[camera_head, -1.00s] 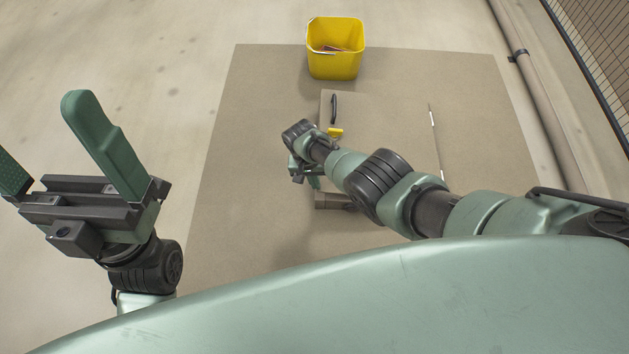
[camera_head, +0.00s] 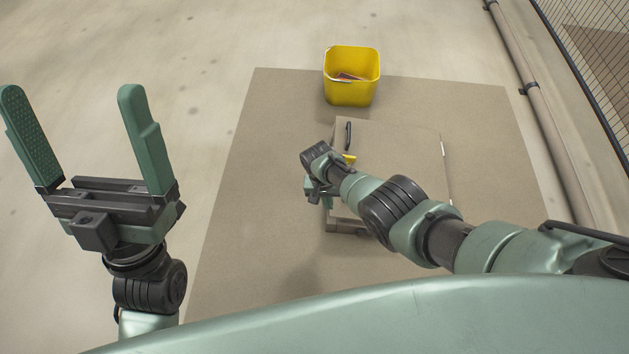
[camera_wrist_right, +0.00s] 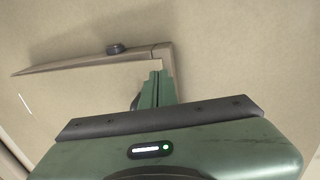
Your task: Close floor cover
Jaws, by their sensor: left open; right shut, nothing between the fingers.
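The floor cover (camera_head: 402,142) is a square beige panel in the middle of the brown floor area, with a black handle (camera_head: 348,136) near its far left corner. My right arm crosses over it and hides its near part, so I cannot tell if it lies fully flush. My right gripper (camera_head: 318,194) is at its left side, near its near left corner. In the right wrist view the shut, empty fingers (camera_wrist_right: 157,78) overlap a raised edge corner (camera_wrist_right: 160,52); contact is unclear. My left gripper (camera_head: 72,92) is open and empty, off to the left.
A yellow bucket (camera_head: 351,78) with small items inside stands beyond the cover. A small yellow object (camera_head: 349,159) is beside the handle, partly behind my right arm. A pipe (camera_head: 540,110) and a mesh fence (camera_head: 600,60) run along the right. The floor at left is clear.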

